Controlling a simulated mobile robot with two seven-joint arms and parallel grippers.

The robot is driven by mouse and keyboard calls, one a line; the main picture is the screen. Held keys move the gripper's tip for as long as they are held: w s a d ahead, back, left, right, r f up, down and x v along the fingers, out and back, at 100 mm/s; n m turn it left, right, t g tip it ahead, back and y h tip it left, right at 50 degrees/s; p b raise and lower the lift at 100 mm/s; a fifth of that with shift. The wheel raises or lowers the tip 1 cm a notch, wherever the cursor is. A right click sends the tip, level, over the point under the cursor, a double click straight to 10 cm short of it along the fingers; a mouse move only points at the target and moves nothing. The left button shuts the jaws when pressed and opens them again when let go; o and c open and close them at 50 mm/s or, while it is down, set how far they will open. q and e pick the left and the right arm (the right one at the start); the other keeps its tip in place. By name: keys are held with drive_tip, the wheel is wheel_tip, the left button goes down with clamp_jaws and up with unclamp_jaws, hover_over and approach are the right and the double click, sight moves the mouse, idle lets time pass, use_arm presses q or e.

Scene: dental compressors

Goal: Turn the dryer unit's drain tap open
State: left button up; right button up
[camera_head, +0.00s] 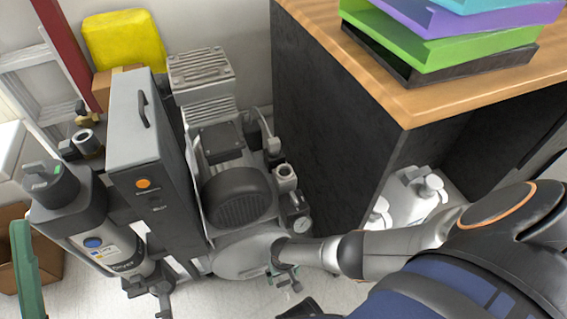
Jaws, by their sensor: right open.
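The dryer unit appears to be the dark upright cylinder (92,236) at the left, with a green-marked cap and a white label with a blue spot. Dark fittings (150,284) show at its foot; I cannot tell which part is the drain tap. My right gripper (284,279) is open at the front of the compressor's grey tank (238,256), well to the right of the cylinder. Small greenish parts show around its fingers, too small to make out, and I cannot tell whether it touches anything. My left gripper is not in view.
A compressor motor (238,196) and a tall grey cabinet (135,115) stand behind. A wooden-topped bench (395,107) bearing coloured trays (435,45) rises at the right, with white bottles (412,200) beneath. A green post (24,270) stands at the left edge. Some floor (215,297) is clear in front.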

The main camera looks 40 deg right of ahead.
sight(284, 283)
wheel_tip(284, 283, down, 5)
drive_tip(key=b, duration=0.3)
drive_tip(key=shift+b, duration=0.4)
use_arm(q)
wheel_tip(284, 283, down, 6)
drive_tip(key=b, duration=0.1)
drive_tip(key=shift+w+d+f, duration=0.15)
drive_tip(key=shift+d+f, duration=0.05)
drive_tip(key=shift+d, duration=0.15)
use_arm(e)
drive_tip(key=shift+f, duration=0.65)
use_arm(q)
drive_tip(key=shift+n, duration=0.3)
use_arm(e)
drive_tip(key=c, duration=1.4)
